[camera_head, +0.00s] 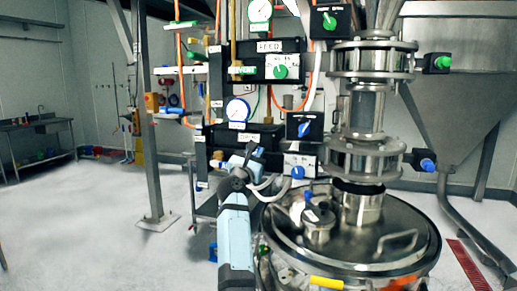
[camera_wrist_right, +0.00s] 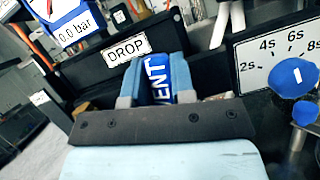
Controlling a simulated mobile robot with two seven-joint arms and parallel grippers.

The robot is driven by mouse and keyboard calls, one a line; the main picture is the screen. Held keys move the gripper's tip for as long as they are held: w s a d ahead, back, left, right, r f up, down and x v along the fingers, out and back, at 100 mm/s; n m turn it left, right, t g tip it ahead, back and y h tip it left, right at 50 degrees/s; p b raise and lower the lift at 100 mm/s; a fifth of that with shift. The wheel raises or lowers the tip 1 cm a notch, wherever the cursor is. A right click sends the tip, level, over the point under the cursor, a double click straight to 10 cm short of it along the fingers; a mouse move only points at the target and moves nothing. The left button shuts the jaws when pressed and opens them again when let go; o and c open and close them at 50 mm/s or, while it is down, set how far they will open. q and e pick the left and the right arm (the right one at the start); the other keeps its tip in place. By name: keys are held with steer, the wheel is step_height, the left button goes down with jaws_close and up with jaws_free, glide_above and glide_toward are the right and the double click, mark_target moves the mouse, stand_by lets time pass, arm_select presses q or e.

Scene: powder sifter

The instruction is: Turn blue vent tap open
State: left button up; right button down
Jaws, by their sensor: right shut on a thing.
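The blue vent tap handle (camera_wrist_right: 158,80), lettered "VENT" in white, sits on the black panel under the "DROP" label (camera_wrist_right: 127,46). In the right wrist view my right gripper (camera_wrist_right: 170,92) is shut on the handle, with a light-blue finger on each side of it. In the head view my right gripper (camera_head: 248,160) is at the lower black panel, and it hides most of the tap. The tap's stem and pipe are hidden behind the fingers. My left gripper is not in view.
A blue-rimmed gauge (camera_head: 238,110) is above the tap. A timer panel (camera_wrist_right: 270,60) with a blue knob (camera_wrist_right: 296,78) is close on the right. The steel vessel lid (camera_head: 290,245) is at lower right. Open floor (camera_head: 100,230) lies to the left.

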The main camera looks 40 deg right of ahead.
steer(key=n, duration=0.1)
steer(key=t+p, duration=0.1)
steer(key=n+p, duration=0.1)
steer(key=shift+w+a+r+n+y, duration=0.15)
steer(key=shift+w+r+n+y, duration=0.1)
steer(key=shift+w+n+y, duration=0.1)
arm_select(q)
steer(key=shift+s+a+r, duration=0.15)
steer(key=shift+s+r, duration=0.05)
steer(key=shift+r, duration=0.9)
arm_select(e)
steer(key=shift+w+n+t, duration=0.1)
steer(key=shift+n+t, duration=0.25)
steer(key=shift+t, duration=0.05)
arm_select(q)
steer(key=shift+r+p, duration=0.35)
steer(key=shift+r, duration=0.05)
arm_select(e)
steer(key=shift+a+f+n, duration=0.1)
steer(key=shift+n, duration=0.2)
steer(key=c, duration=1)
jaws_free()
steer(key=shift+w, duration=0.1)
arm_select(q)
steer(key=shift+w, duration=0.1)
arm_select(e)
steer(key=shift+o, duration=0.2)
